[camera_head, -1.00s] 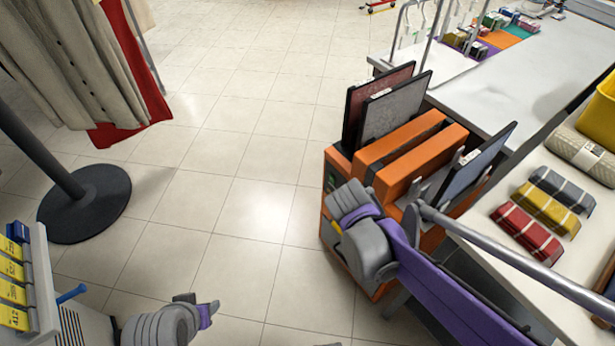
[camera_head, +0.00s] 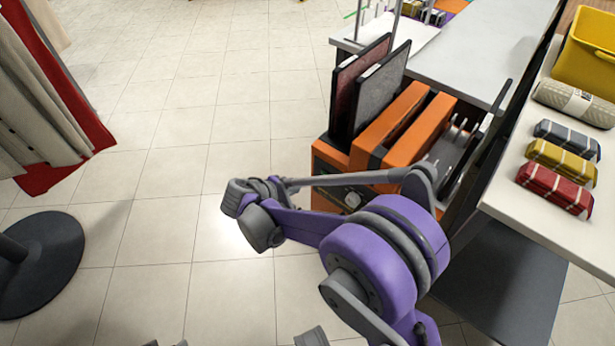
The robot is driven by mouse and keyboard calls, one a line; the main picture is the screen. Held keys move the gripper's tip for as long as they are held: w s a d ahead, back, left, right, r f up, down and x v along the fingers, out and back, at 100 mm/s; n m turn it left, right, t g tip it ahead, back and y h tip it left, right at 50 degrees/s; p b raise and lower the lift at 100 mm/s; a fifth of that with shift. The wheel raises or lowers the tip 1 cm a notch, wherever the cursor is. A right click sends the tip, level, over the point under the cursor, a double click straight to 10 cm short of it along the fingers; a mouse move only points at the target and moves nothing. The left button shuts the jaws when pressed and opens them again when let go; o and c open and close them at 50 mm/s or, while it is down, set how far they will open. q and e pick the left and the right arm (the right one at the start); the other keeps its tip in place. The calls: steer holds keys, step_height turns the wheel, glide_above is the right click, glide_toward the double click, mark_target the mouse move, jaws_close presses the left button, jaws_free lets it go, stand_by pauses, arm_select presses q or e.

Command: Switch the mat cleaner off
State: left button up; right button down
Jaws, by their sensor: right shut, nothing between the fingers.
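The mat cleaner is an orange machine (camera_head: 405,115) at the right of centre, beside a white-topped counter. Two flat mats, one dark red (camera_head: 347,95) and one grey (camera_head: 381,90), stand upright in its left part. Dark panels stand at its right. A round pale dial (camera_head: 352,198) shows on its dark front panel, framed by my right arm's links. My right gripper (camera_head: 242,198) is at the grey end of that arm, over the floor left of the front panel and apart from it. It is shut and empty; its fingertips are hard to make out. My left gripper is out of view.
A shelf (camera_head: 495,205) at the right holds folded red, yellow and grey cloths, a rolled beige one and a yellow bin (camera_head: 585,55). Hanging garments (camera_head: 40,100) and a dark round stand base (camera_head: 40,262) are at the left. Tiled floor between is clear.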

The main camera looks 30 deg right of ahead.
steer(key=shift+d, duration=0.1)
steer(key=b, duration=0.3)
glide_toward(325, 174)
steer(key=d+f, duration=0.1)
steer(key=w+d+f, duration=0.1)
steer(key=f, duration=0.1)
steer(key=d+f, duration=0.1)
steer(key=f, duration=0.1)
steer(key=shift+w+d+f, duration=0.15)
steer(key=shift+d+f, duration=0.05)
steer(key=shift+w+d+r, duration=0.1)
steer(key=shift+w+d, duration=0.1)
steer(key=shift+d, duration=0.2)
steer(key=shift+w+d+r, duration=0.15)
steer(key=shift+d, duration=0.25)
steer(key=shift+p, duration=0.3)
steer(key=shift+r+p, duration=0.45)
steer(key=shift+r, duration=0.4)
